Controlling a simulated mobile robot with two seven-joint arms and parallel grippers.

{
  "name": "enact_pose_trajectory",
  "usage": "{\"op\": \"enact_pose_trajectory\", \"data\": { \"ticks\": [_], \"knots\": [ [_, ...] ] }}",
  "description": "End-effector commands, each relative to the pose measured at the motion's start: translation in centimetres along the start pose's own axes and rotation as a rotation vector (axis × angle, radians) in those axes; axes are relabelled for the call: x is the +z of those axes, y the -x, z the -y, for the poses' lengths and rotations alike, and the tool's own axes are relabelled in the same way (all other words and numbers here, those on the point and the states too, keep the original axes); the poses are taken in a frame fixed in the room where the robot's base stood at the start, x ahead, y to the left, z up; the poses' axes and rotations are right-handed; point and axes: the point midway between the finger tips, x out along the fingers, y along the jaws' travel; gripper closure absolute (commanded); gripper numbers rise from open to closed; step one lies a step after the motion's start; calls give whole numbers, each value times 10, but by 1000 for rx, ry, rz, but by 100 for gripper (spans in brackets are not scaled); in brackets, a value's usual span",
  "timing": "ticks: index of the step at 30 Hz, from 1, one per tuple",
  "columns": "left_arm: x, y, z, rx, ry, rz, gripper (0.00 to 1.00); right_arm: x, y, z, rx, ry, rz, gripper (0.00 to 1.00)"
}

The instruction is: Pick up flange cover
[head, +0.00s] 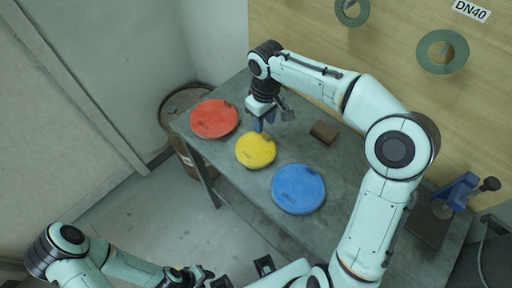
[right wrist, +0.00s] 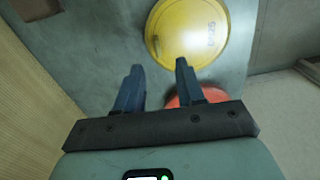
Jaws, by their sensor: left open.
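Three round flange covers lie flat on the grey table: a red one (head: 214,119), a yellow one (head: 256,150) and a blue one (head: 299,189). My right gripper (head: 259,124) points down just behind the yellow cover, to the right of the red one. In the right wrist view its two fingers (right wrist: 160,66) are apart with nothing between them. The yellow cover (right wrist: 188,30) is beyond the fingertips there, and the red cover (right wrist: 188,97) is partly hidden by a finger. My left gripper (head: 198,275) is low at the bottom edge, away from the table, and open.
A small brown block (head: 324,132) lies on the table (head: 240,187) behind the covers. A blue vise (head: 453,193) stands at the right end. A rusty barrel (head: 178,104) is by the left end. A wooden board (head: 390,70) with green rings rises behind.

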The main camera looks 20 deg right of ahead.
Motion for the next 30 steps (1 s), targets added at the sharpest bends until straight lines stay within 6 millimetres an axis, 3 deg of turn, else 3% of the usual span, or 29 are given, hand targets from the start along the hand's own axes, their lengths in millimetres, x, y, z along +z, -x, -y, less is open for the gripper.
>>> {"op": "enact_pose_trajectory", "data": {
  "ticks": [9,19,22,23,30],
  "knots": [
    [2,-5,2,-1,1,3,57,3,-43,-2,-2,0,2,62],
    [2,-6,2,-1,1,3,57,3,-50,-3,0,-1,-1,62],
    [2,-6,2,-1,1,3,57,3,-50,-3,0,-1,-1,94],
    [2,-6,2,-1,1,3,57,3,-50,-3,0,-1,-1,100],
    [2,-6,2,-1,1,3,57,3,-50,-3,0,-1,-1,100]
  ]
}}
